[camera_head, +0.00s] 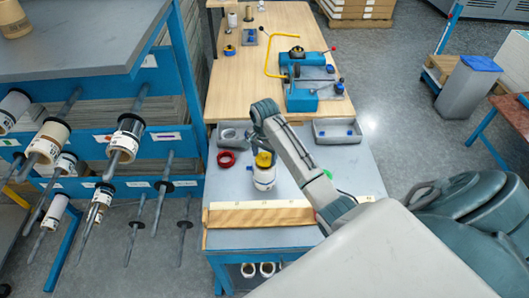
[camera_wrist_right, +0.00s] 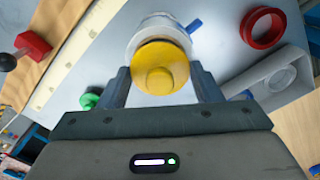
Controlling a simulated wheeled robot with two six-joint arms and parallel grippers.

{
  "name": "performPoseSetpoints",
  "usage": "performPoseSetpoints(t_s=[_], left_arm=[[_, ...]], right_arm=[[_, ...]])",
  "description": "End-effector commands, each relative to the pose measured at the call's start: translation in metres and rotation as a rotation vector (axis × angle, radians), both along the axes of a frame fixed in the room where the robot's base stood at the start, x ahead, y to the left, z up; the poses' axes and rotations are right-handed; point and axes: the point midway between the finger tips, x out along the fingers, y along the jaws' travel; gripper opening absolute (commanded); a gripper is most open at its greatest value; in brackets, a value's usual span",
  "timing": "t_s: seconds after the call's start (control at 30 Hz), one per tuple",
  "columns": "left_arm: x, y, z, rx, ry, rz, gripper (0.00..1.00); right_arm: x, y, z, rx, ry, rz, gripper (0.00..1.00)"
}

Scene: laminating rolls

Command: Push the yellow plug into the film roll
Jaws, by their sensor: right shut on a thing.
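The yellow plug (camera_head: 264,159) is at the top end of the white film roll (camera_head: 264,181), which stands upright on the grey bench top. My right gripper (camera_head: 262,152) comes down from above and is shut on the plug. In the right wrist view, the plug (camera_wrist_right: 160,68) sits between the two fingers of my right gripper (camera_wrist_right: 163,82), with its round knob facing the camera. The white film roll (camera_wrist_right: 164,30) shows just beyond it, in line with it. How deep the plug sits in the roll is hidden. My left gripper is not in view.
A red ring (camera_head: 226,158) lies left of the roll, near a grey holder (camera_head: 233,134). A wooden strip (camera_head: 260,215) crosses the bench in front. A grey tray (camera_head: 337,131) is at right. A blue clamping device (camera_head: 312,90) stands on the wooden table behind. Roll racks (camera_head: 100,160) fill the left.

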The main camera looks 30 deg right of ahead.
Motion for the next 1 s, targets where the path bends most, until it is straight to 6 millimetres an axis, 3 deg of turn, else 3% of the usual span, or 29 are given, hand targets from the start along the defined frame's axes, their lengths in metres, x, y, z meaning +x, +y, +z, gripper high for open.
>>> performPoseSetpoints(t_s=[1.0], left_arm=[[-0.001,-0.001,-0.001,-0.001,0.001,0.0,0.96]], right_arm=[[-0.003,0.001,-0.027,0.003,0.008,-0.001,0.37]])
